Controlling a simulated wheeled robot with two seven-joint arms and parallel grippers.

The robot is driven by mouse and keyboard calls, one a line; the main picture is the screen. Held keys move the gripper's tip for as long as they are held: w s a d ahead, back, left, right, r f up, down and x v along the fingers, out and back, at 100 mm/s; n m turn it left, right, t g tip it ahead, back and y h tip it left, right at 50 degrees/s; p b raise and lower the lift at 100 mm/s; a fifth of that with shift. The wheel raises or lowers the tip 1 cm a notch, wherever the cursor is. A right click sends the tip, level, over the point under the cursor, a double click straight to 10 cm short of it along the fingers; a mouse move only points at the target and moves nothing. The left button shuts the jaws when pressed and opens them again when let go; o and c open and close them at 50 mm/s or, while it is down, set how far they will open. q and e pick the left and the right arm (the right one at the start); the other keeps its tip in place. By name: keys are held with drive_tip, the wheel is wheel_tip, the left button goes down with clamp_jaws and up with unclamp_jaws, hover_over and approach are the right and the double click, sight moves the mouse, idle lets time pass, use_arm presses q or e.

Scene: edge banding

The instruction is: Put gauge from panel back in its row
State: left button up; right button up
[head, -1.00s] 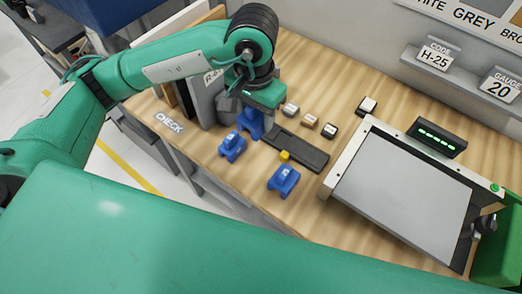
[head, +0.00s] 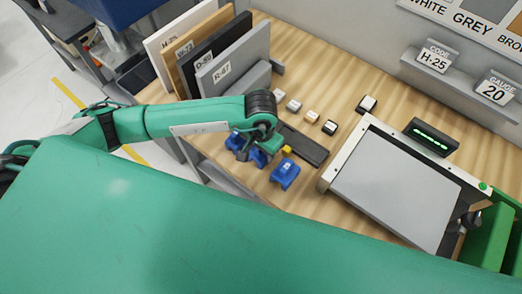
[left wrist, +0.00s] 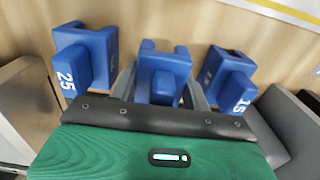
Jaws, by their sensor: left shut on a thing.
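My left gripper (head: 256,150) reaches down over the bench and is shut on a blue gauge (head: 259,160), the middle one of three. In the left wrist view this gauge (left wrist: 162,75) sits between the grey fingers; I cannot read its number or tell whether it touches the bench. A second blue gauge (head: 234,141) stands to its left and a third (head: 284,175) to its right, roughly in line. In the left wrist view the left gauge (left wrist: 88,55) is marked 25 and the right one (left wrist: 228,75) 15. My right gripper is not in view.
A dark strip (head: 303,146) with a yellow block (head: 287,150) lies just behind the gauges. Labelled upright boards (head: 235,70) stand at the back left. A large grey panel (head: 395,180) lies to the right. A sign (head: 496,90) reads GAUGE 20.

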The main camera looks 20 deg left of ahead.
use_arm(q)
drive_tip(key=shift+s+f, duration=0.1)
drive_tip(key=shift+f, duration=1.05)
drive_tip(key=o, duration=0.8)
drive_tip(key=shift+r, duration=0.1)
drive_tip(key=shift+o, duration=1.2)
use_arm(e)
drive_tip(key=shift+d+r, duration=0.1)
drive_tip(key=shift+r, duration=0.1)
use_arm(q)
drive_tip(key=shift+r, duration=0.3)
wheel_tip(320, 180, up, 11)
drive_tip(key=b, duration=0.4)
drive_tip(key=shift+b, duration=0.3)
drive_tip(key=shift+r, duration=0.35)
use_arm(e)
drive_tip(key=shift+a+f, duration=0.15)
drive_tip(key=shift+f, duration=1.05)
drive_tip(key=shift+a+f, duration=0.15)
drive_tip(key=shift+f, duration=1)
